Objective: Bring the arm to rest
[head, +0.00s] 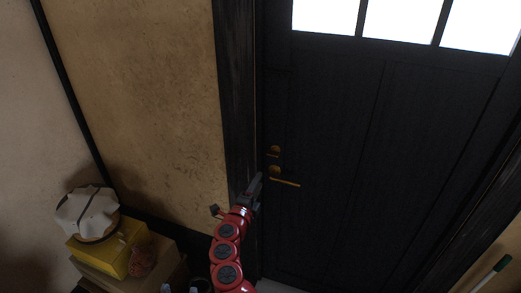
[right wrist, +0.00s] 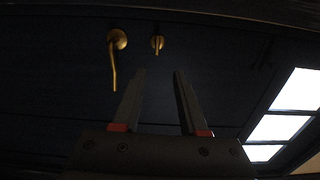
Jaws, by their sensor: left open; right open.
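My right arm is red with dark round joints and comes up from the bottom of the head view. Its dark gripper (head: 257,184) is in front of the black door (head: 325,130), just left of the brass lever handle (head: 285,182). The right wrist view shows the two fingers (right wrist: 160,75) apart, with nothing between them. The handle (right wrist: 113,62) and a brass lock knob (right wrist: 157,43) lie beyond the fingertips there. Whether the fingers touch the door cannot be told. I cannot make out my left gripper.
At lower left, a yellow box (head: 112,255) carries a cloth-covered round basket (head: 88,213), with a reddish item (head: 143,260) beside it. A dark door frame (head: 236,90) borders the tan wall (head: 150,100). A green-tipped handle (head: 501,264) leans at lower right.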

